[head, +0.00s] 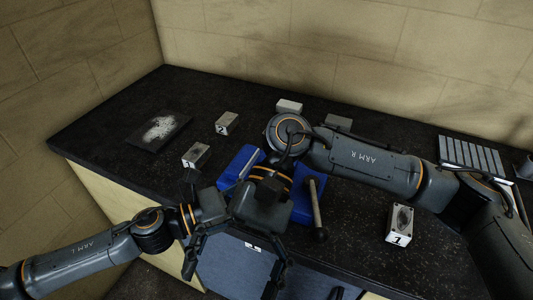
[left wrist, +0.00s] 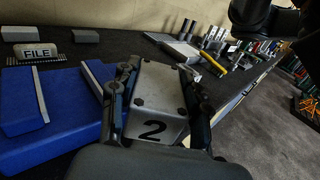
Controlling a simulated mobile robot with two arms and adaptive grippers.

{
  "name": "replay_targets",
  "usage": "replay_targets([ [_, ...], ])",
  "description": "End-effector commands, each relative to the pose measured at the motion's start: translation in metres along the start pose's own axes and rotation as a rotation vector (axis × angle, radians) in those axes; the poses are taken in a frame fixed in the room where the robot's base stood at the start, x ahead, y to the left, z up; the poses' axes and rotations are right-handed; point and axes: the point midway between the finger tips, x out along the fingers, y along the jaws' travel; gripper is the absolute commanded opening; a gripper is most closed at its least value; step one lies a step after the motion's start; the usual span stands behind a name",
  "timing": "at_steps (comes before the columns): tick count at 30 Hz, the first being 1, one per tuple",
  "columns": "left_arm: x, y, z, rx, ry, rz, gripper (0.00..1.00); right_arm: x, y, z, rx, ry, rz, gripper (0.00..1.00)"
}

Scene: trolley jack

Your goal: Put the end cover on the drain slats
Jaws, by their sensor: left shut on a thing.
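My left gripper (left wrist: 160,85) is shut on a grey block (left wrist: 158,95) marked 2, with dark dots at its corners, in the left wrist view. It is held off the bench, beside the blue vise. I cannot tell whether this block is the end cover. In the head view, I cannot make out the held block, partly because my arms overlap in front of the vise. My right gripper (head: 238,262) hangs over the bench front, its fingers spread with nothing visible between them. The drain slats (head: 472,155) appear as a ribbed grey panel at the right.
The blue vise (head: 304,208) with its handle (head: 316,205) stands mid-bench. Blocks marked 1 (head: 398,232) and 2 (head: 227,122) and a dark plate (head: 158,131) lie on the bench. A FILE sign (left wrist: 38,53) and several tools (left wrist: 238,57) also stand there. My right arm crosses above the bench.

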Motion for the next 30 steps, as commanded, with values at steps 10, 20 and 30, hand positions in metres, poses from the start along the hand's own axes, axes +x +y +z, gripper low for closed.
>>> replay_targets([
  [10, 0.0, 0.0, 0.002, 0.002, -0.003, -0.001, 0.0, -0.118, 0.006, -0.052, -0.241, 0.68, 0.479, 1.0],
  [20, 0.0, 0.0, 0.002, 0.002, -0.003, -0.001, 0.0, -0.191, -0.004, -0.05, -0.3, 0.953, 0.706, 1.0],
  [30, 0.0, 0.0, 0.002, 0.002, -0.003, -0.001, 0.0, -0.176, 0.016, -0.088, -0.301, 0.958, 0.712, 1.0],
])
